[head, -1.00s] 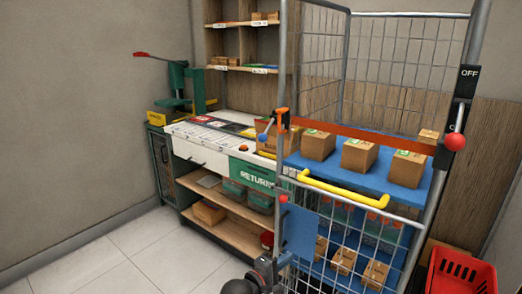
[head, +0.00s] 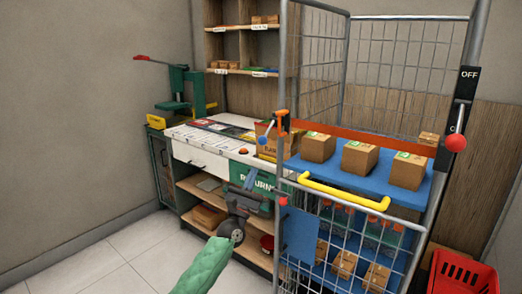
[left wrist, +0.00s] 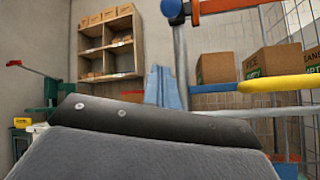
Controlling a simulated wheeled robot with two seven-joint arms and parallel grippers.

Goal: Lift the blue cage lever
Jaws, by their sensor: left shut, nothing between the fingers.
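The blue cage lever (head: 263,138) sticks out to the left from an orange bracket (head: 283,122) on the cage's front left post. Its round blue end also shows at the top of the left wrist view (left wrist: 172,9), beside the orange bracket (left wrist: 194,12). My left gripper (head: 252,180) is shut and empty. It points up from below the lever, in front of the green RETURNS panel, apart from the lever. Its fingertips (left wrist: 164,86) show in the left wrist view, left of the post and lower than the blue end. My right gripper is not in view.
The wire cage holds several boxes on blue shelves, with a red strap and a yellow handle (head: 340,192) across its front. A red-ended lever (head: 456,142) is on the right post. A counter (head: 200,150) stands behind on the left. A red basket (head: 462,275) is at bottom right.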

